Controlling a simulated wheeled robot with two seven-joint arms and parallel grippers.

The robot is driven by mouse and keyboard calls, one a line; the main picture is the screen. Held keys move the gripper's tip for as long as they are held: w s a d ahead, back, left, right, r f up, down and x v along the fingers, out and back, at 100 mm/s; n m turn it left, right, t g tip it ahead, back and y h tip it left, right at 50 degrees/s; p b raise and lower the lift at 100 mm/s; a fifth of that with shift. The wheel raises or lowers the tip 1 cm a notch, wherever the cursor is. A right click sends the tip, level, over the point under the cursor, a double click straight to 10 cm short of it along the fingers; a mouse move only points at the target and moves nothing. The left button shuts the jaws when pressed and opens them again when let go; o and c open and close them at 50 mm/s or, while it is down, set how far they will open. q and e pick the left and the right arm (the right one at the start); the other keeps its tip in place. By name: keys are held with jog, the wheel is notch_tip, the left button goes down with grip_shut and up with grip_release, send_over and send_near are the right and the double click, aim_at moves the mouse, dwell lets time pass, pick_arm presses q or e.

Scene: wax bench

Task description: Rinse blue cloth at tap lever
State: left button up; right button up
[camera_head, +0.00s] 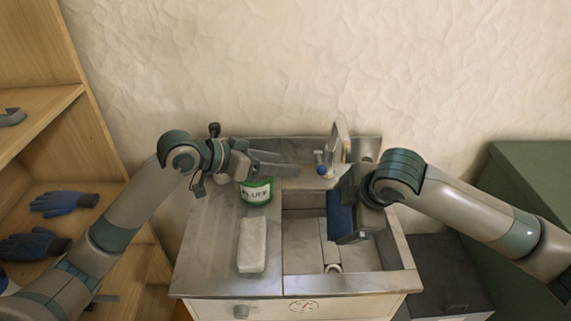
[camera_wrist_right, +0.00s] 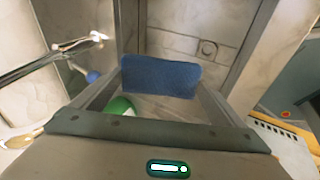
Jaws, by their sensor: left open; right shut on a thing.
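The blue cloth (camera_head: 341,216) hangs from my right gripper (camera_head: 345,190) over the sink basin (camera_head: 305,255). In the right wrist view the cloth (camera_wrist_right: 160,76) sits between the two fingers of that gripper (camera_wrist_right: 162,90), which is shut on it. The tap (camera_head: 340,140) stands at the back of the sink, with a small blue-topped lever (camera_head: 322,163) to its left. My left gripper (camera_head: 280,168) is open and empty, its fingers pointing toward the lever from the left. Whether it touches the lever cannot be told.
Wooden shelves with blue gloves (camera_head: 60,203) are at left. A green cabinet (camera_head: 530,175) and a dark box (camera_head: 440,270) are at right.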

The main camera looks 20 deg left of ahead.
jog(key=shift+s+d, duration=0.1)
dwell(0.3)
jog(key=shift+s+d+r+p, duration=0.1)
jog(key=shift+s+d+p, duration=0.4)
jog(key=shift+p, duration=0.1)
jog(key=s+d+p, duration=0.3)
jog(key=s+d, duration=0.1)
jog(key=shift+s, duration=0.4)
dwell(1.4)
jog(key=s+d+r+p, duration=0.3)
jog(key=p, duration=0.3)
jog(key=shift+s+d+r, duration=0.2)
jog(key=shift+s+r, duration=0.2)
dwell(1.4)
